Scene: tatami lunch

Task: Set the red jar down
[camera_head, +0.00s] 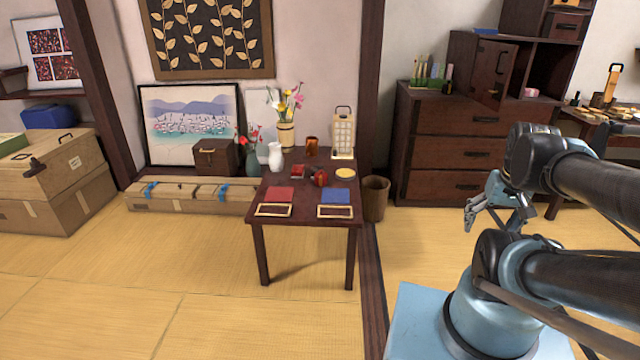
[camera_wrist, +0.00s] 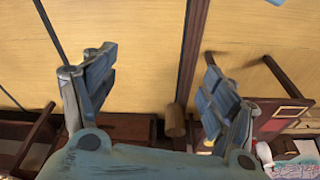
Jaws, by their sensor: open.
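A small round red jar (camera_head: 320,178) stands on the dark wooden table (camera_head: 305,222), between a small red box and a yellow round dish. My gripper (camera_head: 474,211) is well to the right of the table, apart from the jar. In the wrist view my gripper (camera_wrist: 157,70) has its two fingers spread wide with nothing between them. The table (camera_wrist: 277,118) shows at the right edge of the wrist view. I cannot make out the jar there.
The table also bears a white vase (camera_head: 275,157), a brown cup (camera_head: 311,147), a lantern (camera_head: 343,135), flowers and red and blue mats with wooden trays. A brown bin (camera_head: 375,197) stands right of the table. Drawers (camera_head: 455,150) stand behind. Tatami floor in front is clear.

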